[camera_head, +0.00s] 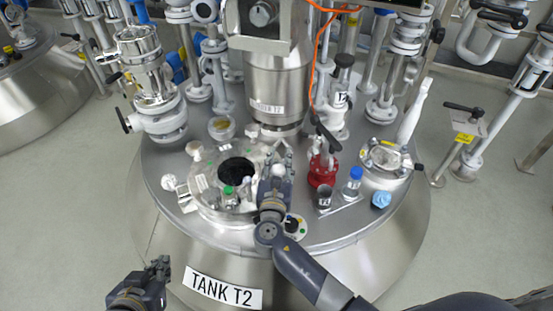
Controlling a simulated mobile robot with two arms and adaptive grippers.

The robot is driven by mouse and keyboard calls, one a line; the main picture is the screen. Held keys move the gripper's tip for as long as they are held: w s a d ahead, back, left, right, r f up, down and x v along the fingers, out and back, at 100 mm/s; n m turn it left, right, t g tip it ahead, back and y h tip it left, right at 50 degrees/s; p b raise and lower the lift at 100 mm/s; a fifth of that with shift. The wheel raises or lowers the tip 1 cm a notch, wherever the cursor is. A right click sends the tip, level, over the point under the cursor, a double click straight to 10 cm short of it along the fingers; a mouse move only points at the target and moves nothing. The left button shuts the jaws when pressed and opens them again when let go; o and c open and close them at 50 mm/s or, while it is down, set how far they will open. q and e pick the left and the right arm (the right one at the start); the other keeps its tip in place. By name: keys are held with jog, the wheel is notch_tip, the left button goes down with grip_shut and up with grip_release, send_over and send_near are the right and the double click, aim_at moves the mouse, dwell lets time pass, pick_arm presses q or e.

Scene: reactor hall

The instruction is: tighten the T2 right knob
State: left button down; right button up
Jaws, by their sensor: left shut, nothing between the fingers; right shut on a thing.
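The round hatch (199,198) on top of tank T2 has a dark opening. A white knob (168,182) stands at its left side. My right gripper (277,165) reaches over the hatch's right side and is shut on the T2 right knob (278,170), a small pale knob of which only part shows between the fingers. How far it is turned cannot be seen. My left gripper (163,268) is shut and empty, low at the left in front of the tank, apart from everything.
A green-capped vial (228,194) stands by the hatch opening. A red valve (322,170), a dark cup (324,197), a blue-capped bottle (352,182) and a blue cap (381,199) are right of my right gripper. A steel column (276,85) rises behind it.

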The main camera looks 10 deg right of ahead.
jog(key=shift+s+d+m+g+h, duration=0.1)
jog(key=shift+d+m+g+h, duration=0.3)
jog(key=shift+h, duration=0.4)
jog(key=shift+m, duration=0.3)
jog(key=o, duration=1.2)
jog(key=shift+s+r, duration=0.1)
jog(key=shift+r, duration=0.05)
jog(key=shift+a, duration=0.15)
jog(key=shift+s+a, duration=0.1)
jog(key=shift+s, duration=0.1)
jog(key=v, duration=1.1)
jog(key=shift+s+a, duration=0.15)
jog(key=shift+s, duration=0.05)
